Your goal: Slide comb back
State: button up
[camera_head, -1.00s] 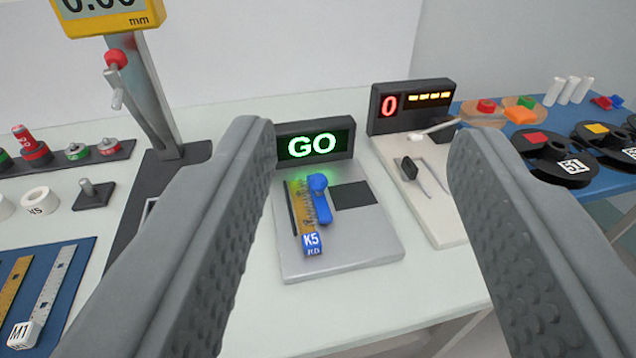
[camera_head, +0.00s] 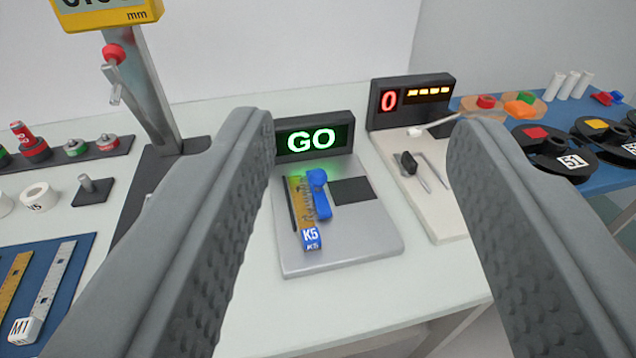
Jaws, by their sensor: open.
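A yellow-brown toothed strip with a blue end block marked K5 (camera_head: 312,238), which looks like the comb, lies on a grey plate (camera_head: 350,255) below a lit green GO display (camera_head: 314,139). A blue lever (camera_head: 319,195) with a round knob lies along its right side and touches or overlaps it; I cannot tell which. My gripper (camera_head: 355,140) is open and empty, its two grey fingers on either side of the plate in the picture, well above and short of it.
To the right is a white station (camera_head: 440,215) with a red 0 display (camera_head: 389,101) and a dark slider (camera_head: 408,163). Black reels (camera_head: 553,150) sit on a blue table. A gauge stand (camera_head: 140,90) is at left, beside blue trays with rulers (camera_head: 40,290).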

jog(key=n+g+h, duration=0.1)
jog(key=g+h, duration=0.1)
jog(key=g, duration=1.5)
send_over(316, 171)
jog(key=a, duration=0.3)
notch_tip(316, 171, down, 5)
jog(key=d+f, duration=0.1)
jog(key=f, duration=0.4)
jog(key=d+f, duration=0.1)
jog(key=f, duration=0.5)
jog(key=d+f, duration=0.1)
jog(key=f, duration=0.5)
